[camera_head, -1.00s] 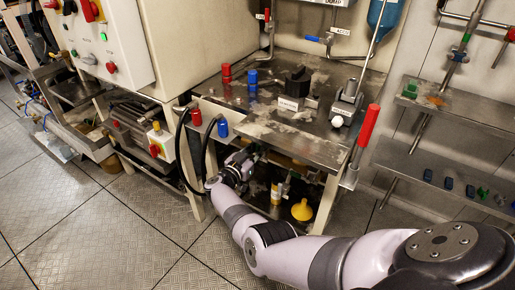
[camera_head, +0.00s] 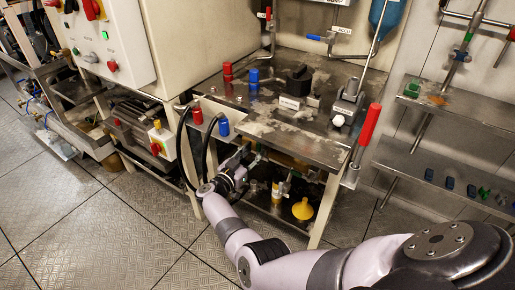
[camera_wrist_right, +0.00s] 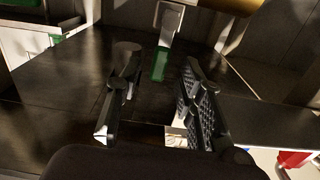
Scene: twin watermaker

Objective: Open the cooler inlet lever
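My right gripper (camera_head: 244,160) reaches in under the front edge of the steel workbench. In the right wrist view its two dark fingers (camera_wrist_right: 158,72) are spread apart with nothing between their pads. A green-handled lever (camera_wrist_right: 159,64) on a pale metal stem hangs ahead, between and just beyond the fingertips, apart from them. No readable label shows whether this is the cooler inlet lever. In the head view this spot is small and partly hidden by the gripper and the bench. My left gripper is in neither view.
The steel workbench (camera_head: 270,125) overhangs the gripper. Black hoses (camera_head: 183,150) hang just left of it. A yellow funnel (camera_head: 302,209) stands on the lower shelf to the right. A red-handled lever (camera_head: 369,125) stands at the bench's right corner. The floor in front is clear.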

